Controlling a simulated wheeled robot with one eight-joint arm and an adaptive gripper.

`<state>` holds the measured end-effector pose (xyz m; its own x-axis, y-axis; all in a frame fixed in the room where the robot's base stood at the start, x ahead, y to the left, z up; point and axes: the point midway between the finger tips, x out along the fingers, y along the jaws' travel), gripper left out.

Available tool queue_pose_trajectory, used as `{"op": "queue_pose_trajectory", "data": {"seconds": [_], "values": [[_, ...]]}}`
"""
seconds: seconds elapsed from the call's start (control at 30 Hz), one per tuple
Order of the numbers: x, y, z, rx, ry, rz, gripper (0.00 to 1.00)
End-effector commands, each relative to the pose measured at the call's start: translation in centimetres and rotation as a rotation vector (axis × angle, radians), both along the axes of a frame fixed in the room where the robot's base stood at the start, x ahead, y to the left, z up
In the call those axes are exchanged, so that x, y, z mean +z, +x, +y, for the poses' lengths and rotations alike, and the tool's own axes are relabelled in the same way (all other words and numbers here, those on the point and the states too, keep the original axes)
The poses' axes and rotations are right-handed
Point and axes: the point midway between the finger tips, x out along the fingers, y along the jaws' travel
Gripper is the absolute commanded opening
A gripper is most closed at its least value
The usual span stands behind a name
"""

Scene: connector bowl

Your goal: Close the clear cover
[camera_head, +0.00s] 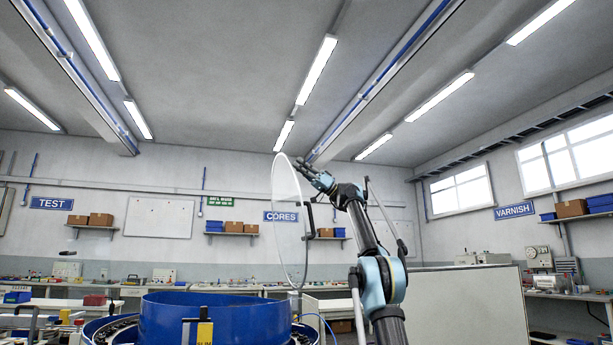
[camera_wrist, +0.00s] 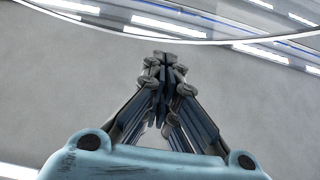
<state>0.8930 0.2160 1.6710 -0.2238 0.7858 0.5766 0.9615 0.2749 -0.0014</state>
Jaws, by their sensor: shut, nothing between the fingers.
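The clear cover (camera_head: 287,215) is a round transparent disc with a pale rim. It stands open, nearly upright, at the right side of the blue bowl (camera_head: 220,318). A dark handle (camera_head: 309,220) sits on its right face. My gripper (camera_head: 300,162) is at the upper edge of the cover, on its right side; I cannot tell if it touches. In the wrist view my gripper (camera_wrist: 160,62) has its fingers together with nothing between them. The rim of the clear cover (camera_wrist: 200,41) curves across the top of that view, beyond the fingertips.
A yellow-labelled block (camera_head: 204,333) stands at the front of the bowl. A pale panel (camera_head: 470,305) stands at right, behind my arm. Benches with boxes and parts line the far wall. The air above the bowl, left of the cover, is clear.

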Motion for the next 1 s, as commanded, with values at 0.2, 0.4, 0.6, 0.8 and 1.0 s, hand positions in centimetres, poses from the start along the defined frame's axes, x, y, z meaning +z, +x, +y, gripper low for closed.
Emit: {"op": "queue_pose_trajectory", "data": {"seconds": [0.2,0.4,0.6,0.8,1.0], "values": [[-0.4,-0.6,1.9,0.000,0.000,0.000,0.00],[-0.7,-1.0,3.3,0.001,0.000,0.000,0.00],[-0.8,-1.0,3.5,0.000,0.000,0.000,0.00],[-0.8,-1.1,3.4,0.001,0.000,0.000,0.00],[-0.8,-1.3,4.5,0.000,-0.021,-0.006,0.00]]}}
